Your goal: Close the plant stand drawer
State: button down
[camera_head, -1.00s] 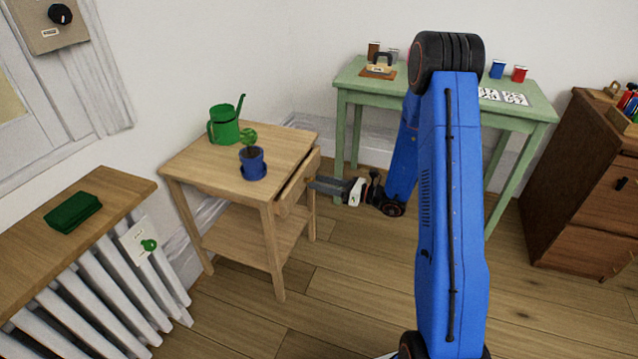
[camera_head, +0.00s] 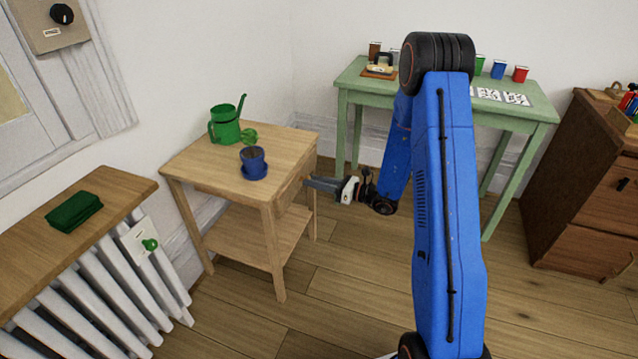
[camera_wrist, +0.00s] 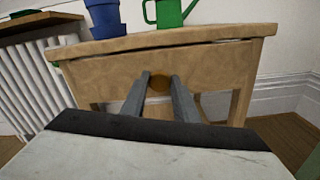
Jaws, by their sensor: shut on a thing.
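The wooden plant stand (camera_head: 196,160) stands left of centre in the head view, a lower shelf beneath its top. Its drawer front (camera_head: 290,193) faces right and sits about flush under the top; in the wrist view the drawer front (camera_wrist: 215,72) fills the middle, with a thin dark gap along its upper edge. A round brass-coloured knob (camera_wrist: 160,84) shows between the fingers. My gripper (camera_head: 308,181) is at the drawer front, its fingers on either side of the knob, and it also shows in the wrist view (camera_wrist: 160,76). The drawer's inside is hidden.
A green watering can (camera_head: 225,125) and a blue potted plant (camera_head: 254,164) stand on the stand's top. A radiator (camera_head: 100,270) with a wooden shelf is at left. A green table (camera_head: 350,85) stands behind my arm, a brown cabinet (camera_head: 575,190) at right. Floor before the stand is clear.

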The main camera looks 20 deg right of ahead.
jog(key=shift+x, duration=1.05)
jog(key=shift+w, duration=0.1)
jog(key=c, duration=1.4)
grip_release()
jog(key=shift+a, duration=0.15)
jog(key=v, duration=1.7)
jog(key=shift+d, duration=0.2)
